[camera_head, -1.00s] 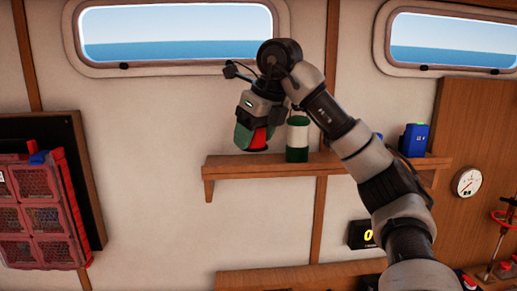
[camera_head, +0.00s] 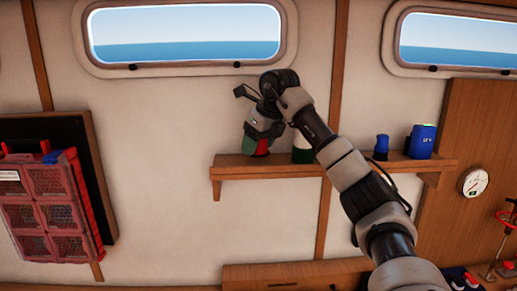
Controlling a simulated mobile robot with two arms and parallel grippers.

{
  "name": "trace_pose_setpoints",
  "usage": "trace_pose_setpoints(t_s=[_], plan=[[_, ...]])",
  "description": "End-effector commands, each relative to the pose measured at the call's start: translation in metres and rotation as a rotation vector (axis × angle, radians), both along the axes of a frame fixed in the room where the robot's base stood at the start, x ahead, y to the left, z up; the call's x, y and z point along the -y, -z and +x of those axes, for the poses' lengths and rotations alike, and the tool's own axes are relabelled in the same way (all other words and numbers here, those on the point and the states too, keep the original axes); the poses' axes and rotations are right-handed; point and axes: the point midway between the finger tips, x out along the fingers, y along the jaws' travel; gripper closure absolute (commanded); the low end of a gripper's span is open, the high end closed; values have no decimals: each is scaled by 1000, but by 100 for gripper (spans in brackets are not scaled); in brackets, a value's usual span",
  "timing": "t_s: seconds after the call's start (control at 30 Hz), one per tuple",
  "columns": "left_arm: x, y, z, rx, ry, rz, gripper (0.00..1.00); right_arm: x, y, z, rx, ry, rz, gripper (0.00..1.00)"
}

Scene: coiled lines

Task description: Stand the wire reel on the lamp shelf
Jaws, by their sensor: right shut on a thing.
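The lamp shelf (camera_head: 240,171) is a wooden wall shelf below the portholes. My right gripper (camera_head: 259,138) is over its left part, pointing down, shut on the wire reel (camera_head: 262,147). The reel shows red with dark green beside it, and the gripper partly hides it. Its lower end is at the shelf top; I cannot tell whether it touches. My left gripper is out of view.
A red mesh-front rack (camera_head: 50,200) hangs at left.

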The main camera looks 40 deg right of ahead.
Motion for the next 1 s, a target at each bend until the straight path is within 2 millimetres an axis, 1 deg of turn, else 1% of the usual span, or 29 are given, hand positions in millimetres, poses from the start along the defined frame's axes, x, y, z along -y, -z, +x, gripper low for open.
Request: trace_pose_setpoints(t_s=[0.03,0.1,0.13,0.2,0.63,0.67,0.8,1.0], plan=[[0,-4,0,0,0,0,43,1,7,0,-4,0,-1,66],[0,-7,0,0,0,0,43,0,15,-1,-4,0,0,66],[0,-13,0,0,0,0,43,1,14,1,-3,1,1,66],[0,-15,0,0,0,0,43,2,18,2,-1,1,2,66],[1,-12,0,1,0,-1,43,3,26,3,0,1,0,66],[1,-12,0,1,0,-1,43,2,26,3,0,1,0,33],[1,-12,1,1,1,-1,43,2,26,3,0,1,0,12],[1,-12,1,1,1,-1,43,2,25,3,0,1,1,12]])
